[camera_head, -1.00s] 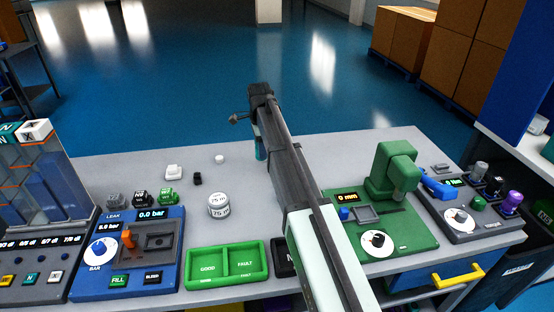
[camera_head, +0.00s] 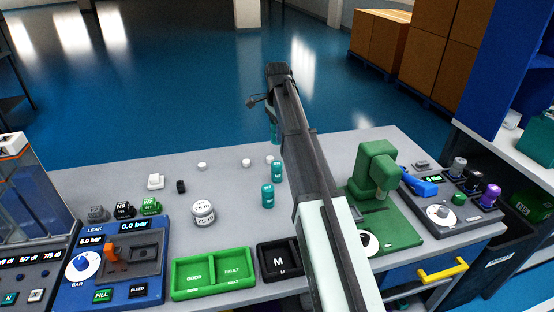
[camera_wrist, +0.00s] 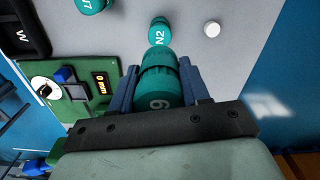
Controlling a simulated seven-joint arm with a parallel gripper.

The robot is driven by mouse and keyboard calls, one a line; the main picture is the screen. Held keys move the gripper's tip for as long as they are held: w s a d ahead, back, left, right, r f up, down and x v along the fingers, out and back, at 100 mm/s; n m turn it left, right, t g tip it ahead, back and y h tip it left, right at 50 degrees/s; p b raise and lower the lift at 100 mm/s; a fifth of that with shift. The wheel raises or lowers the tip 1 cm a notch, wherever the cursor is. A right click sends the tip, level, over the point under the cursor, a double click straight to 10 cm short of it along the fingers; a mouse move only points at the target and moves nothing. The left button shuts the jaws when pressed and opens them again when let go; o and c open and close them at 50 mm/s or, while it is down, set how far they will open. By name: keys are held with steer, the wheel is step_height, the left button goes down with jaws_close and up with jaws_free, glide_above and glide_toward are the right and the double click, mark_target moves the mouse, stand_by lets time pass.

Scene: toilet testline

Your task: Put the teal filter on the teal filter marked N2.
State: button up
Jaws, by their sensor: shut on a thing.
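My gripper (camera_wrist: 161,78) is shut on a teal filter (camera_wrist: 158,98) with a mark like 9 or 6 on its end. In the head view the held teal filter (camera_head: 274,134) hangs below the arm's far end, apart from the bench. The teal filter marked N2 (camera_wrist: 159,32) stands on the bench just beyond the held one in the wrist view. It seems to be the farther teal filter (camera_head: 277,171) beside my arm in the head view. A second teal filter (camera_head: 268,196) stands nearer, and it shows cut off at the top of the wrist view (camera_wrist: 90,5).
A green press station (camera_head: 378,172) stands right of my arm. A black tray (camera_head: 279,262) and a green two-part tray (camera_head: 213,272) lie in front.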

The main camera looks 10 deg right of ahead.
steer(key=shift+f, duration=4.6)
steer(key=shift+f, duration=0.15)
steer(key=o, duration=1.1)
step_height(320, 180, up, 12)
steer(key=shift+r, duration=0.15)
